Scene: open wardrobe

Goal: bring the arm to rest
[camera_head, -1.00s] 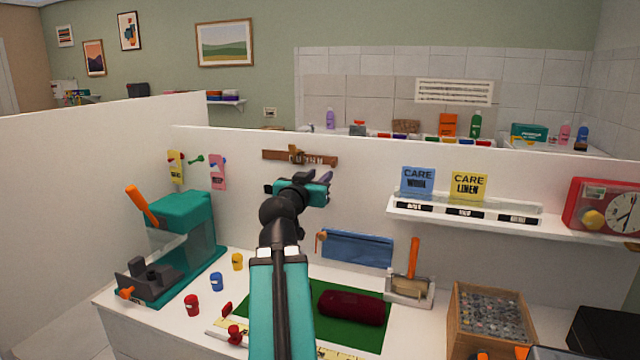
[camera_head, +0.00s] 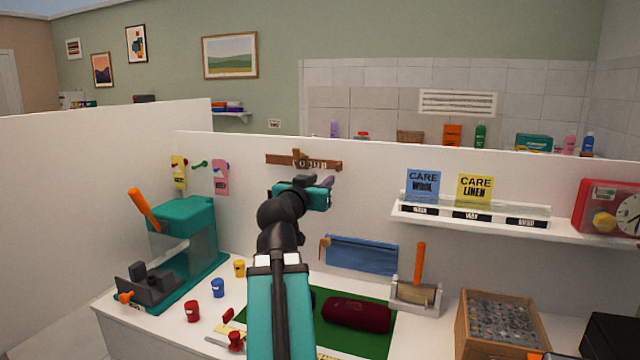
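My arm, teal and black, rises from the bottom centre of the view. My gripper (camera_head: 318,188) is held up in front of the white back panel, below the brown wooden rack. Its dark fingertips point away from me and up, and I cannot tell whether they are open or shut. I see nothing clearly held in it. It is apart from the things on the counter. The arm hides part of the green mat and the counter behind it.
Below are a green mat (camera_head: 385,345) with a dark red roll (camera_head: 357,314), a blue pouch (camera_head: 360,255), and a wooden box (camera_head: 463,325). A teal machine (camera_head: 185,240) stands left. A shelf (camera_head: 470,222) with care cards and a red clock (camera_head: 600,208) is at right.

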